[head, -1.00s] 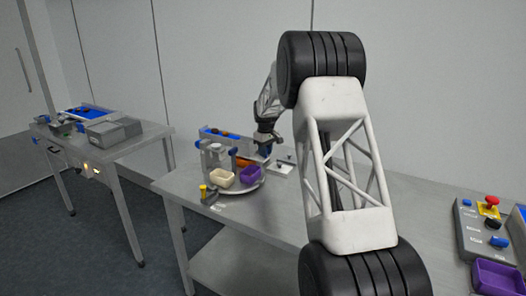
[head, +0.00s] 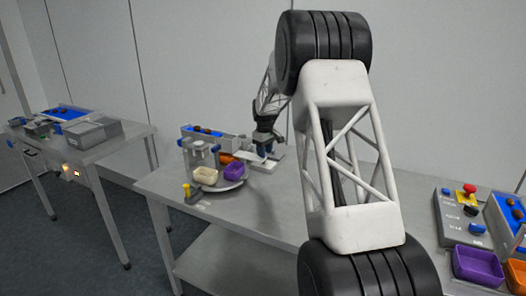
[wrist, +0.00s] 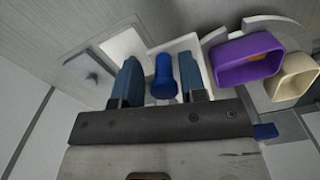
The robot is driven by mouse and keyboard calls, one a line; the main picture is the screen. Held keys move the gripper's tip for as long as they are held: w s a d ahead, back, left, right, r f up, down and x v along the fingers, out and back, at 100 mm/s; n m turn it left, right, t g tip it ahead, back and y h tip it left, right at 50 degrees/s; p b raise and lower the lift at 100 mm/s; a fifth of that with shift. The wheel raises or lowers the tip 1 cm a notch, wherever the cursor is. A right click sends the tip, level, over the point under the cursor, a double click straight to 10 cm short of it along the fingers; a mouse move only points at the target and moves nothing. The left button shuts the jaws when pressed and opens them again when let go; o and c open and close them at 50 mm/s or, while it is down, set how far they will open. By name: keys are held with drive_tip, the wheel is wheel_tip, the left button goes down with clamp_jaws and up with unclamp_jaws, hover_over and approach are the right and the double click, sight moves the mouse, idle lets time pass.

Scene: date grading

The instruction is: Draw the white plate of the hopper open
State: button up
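A blue knob (wrist: 163,78) stands up from a white plate (wrist: 180,45) in the wrist view. My gripper (wrist: 161,72) is open, with one blue finger on each side of the knob. A gap shows on the knob's left; its right side is very close to the other finger, and I cannot tell whether they touch. In the head view my gripper (head: 265,150) is low over the white plate (head: 264,167), at the right of the sorting station. The knob is hard to make out there, and the hopper's opening is not clearly visible.
A purple tray (head: 233,172) and a cream tray (head: 205,177) stand on a round turntable left of my gripper. A yellow-topped post (head: 187,191) is nearer the table edge. A control box with a red button (head: 469,189) is far right. The table's middle is clear.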

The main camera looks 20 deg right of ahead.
drive_tip(key=shift+o, duration=0.3)
drive_tip(key=shift+a+r, duration=0.1)
drive_tip(key=shift+a, duration=0.05)
drive_tip(key=shift+r, duration=3.8)
drive_tip(key=shift+s+a+r, duration=0.15)
drive_tip(key=shift+s+r, duration=0.2)
drive_tip(key=s+a+r+m, duration=0.1)
drive_tip(key=s+a+r, duration=0.3)
drive_tip(key=s, duration=0.7)
drive_tip(key=s+a+r+m+t, duration=0.1)
drive_tip(key=s+a+r, duration=0.25)
drive_tip(key=s, duration=0.65)
drive_tip(key=s+a+r+m, duration=0.1)
drive_tip(key=s+a+r, duration=0.25)
drive_tip(key=s, duration=0.75)
drive_tip(key=s+a+f+m, duration=0.1)
drive_tip(key=s+f, duration=0.1)
drive_tip(key=s, duration=0.8)
drive_tip(key=s+a+f+m+t, duration=0.1)
drive_tip(key=s+a+f, duration=0.1)
drive_tip(key=s, duration=0.9)
drive_tip(key=s+a+f+m, duration=0.1)
drive_tip(key=s+a+f, duration=0.1)
drive_tip(key=s, duration=0.8)
drive_tip(key=shift+s+f+t, duration=0.25)
drive_tip(key=shift+f+t, duration=0.05)
drive_tip(key=shift+f, duration=0.35)
